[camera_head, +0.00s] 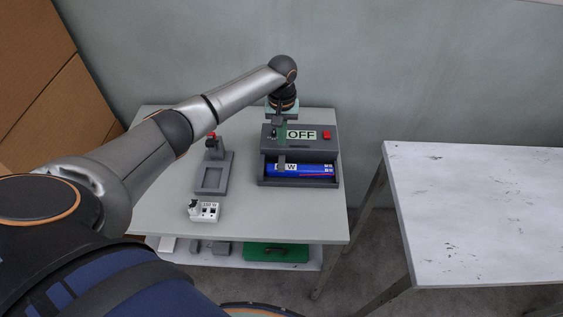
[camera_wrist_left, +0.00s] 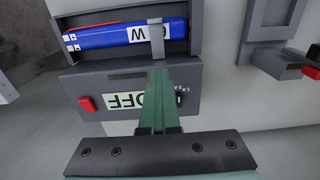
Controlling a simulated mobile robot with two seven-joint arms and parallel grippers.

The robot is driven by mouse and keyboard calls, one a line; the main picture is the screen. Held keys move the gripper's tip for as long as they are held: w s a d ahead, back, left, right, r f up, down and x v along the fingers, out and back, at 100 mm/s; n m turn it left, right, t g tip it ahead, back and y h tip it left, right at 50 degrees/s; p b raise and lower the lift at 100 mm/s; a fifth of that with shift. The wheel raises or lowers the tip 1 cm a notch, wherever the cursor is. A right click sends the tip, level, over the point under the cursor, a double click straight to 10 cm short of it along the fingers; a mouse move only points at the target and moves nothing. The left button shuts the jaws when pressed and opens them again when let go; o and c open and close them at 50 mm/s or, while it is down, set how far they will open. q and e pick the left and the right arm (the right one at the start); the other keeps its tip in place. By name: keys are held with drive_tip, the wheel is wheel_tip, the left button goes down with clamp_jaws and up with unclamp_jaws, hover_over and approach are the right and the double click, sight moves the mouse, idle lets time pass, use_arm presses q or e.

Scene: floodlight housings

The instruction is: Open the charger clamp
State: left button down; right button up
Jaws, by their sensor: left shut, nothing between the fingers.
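The grey charger (camera_head: 331,146) stands at the back right of the table, with an OFF label and a red button (camera_head: 327,135); it also shows upside down in the wrist view (camera_wrist_left: 187,75). A blue battery (camera_head: 310,170) lies in its front tray. The grey clamp (camera_wrist_left: 157,38) lies across the battery near one end and looks closed over it. My left gripper (camera_head: 280,137) is over the charger's top. Its green fingers (camera_wrist_left: 158,72) are shut and empty, covering part of the label, their tips close to the clamp's base. I cannot tell if they touch. My right gripper is not in view.
A grey fixture (camera_head: 213,178) with a red-tipped lever stands left of the charger. A small white labelled block (camera_head: 205,211) sits near the front edge. A green case (camera_head: 276,252) lies on the lower shelf. A separate, bare table (camera_head: 470,200) stands right, across a gap.

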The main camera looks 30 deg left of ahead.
use_arm(q)
drive_tip(key=shift+w+a, duration=0.2)
drive_tip(key=shift+w, duration=0.2)
drive_tip(key=c, duration=1.6)
unclamp_jaws()
drive_tip(key=c, duration=1)
unclamp_jaws()
